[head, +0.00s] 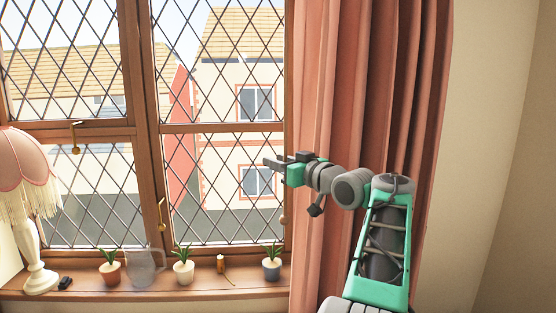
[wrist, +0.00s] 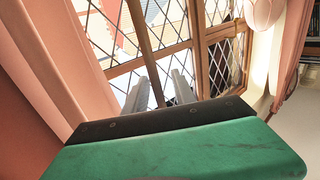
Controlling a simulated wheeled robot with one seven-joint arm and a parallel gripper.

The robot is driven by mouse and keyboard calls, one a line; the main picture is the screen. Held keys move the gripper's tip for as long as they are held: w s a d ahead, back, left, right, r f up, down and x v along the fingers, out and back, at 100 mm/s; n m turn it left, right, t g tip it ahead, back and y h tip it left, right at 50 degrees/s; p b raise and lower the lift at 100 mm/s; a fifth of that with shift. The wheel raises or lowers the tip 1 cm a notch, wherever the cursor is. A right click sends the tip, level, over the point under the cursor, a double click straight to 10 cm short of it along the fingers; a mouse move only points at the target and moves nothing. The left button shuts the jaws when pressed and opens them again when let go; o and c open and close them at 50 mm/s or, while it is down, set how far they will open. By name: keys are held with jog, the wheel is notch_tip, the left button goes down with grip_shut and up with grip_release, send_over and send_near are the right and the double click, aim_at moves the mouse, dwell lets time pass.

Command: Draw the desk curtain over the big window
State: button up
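The salmon-pink curtain (head: 395,100) hangs in folds, bunched at the right of the big window (head: 225,65). Its left edge lies along the window frame, and the diamond-leaded panes are uncovered. A small round pinkish knob (head: 283,220) shows at that edge, below my gripper. My gripper (head: 272,161) is in front of the curtain's left edge and points left across the pane. In the wrist view the two grey fingers (wrist: 158,84) stand apart with nothing between them. The curtain also fills the left of the wrist view (wrist: 60,65). Whether my gripper touches the cloth cannot be told.
The wooden sill (head: 205,278) holds several small potted plants (head: 183,268), a glass jug (head: 144,268) and a fringed pink lamp (head: 25,160) at the left. Another pink curtain (wrist: 294,50) hangs at the right of the wrist view. Bare wall (head: 480,120) lies right of the curtain.

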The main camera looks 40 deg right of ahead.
grip_shut()
dwell(1.4)
